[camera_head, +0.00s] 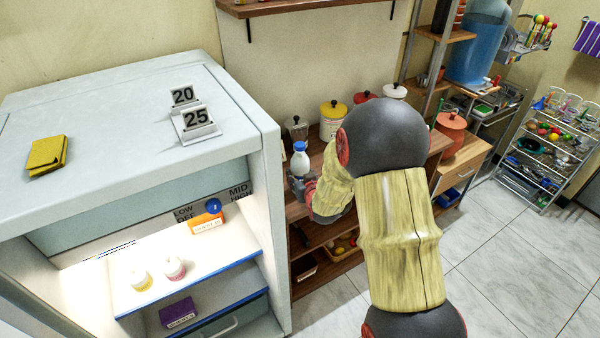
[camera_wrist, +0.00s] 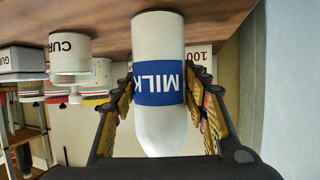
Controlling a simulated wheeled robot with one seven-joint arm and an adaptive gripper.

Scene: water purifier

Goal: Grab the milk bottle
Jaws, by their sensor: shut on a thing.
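The milk bottle (camera_head: 300,158) is white with a blue cap in the head view. In the wrist view the milk bottle (camera_wrist: 158,45) shows a blue band reading MILK, upside down in the picture. My gripper (camera_head: 301,186) is at the bottle by the wooden shelf, left of my arm. In the wrist view my gripper's fingers (camera_wrist: 160,110) lie on both sides of the bottle and are shut on it. The bottle looks upright. Its base is at or close to the wooden surface (camera_wrist: 220,20); I cannot tell if it touches.
Several canisters stand on the wooden shelf behind, including a yellow-lidded one (camera_head: 333,118) and a glass jar (camera_head: 296,128). A white refrigerated cabinet (camera_head: 90,95) stands left, with a yellow box (camera_head: 47,156) on top. Tiled floor (camera_head: 505,265) is open at right.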

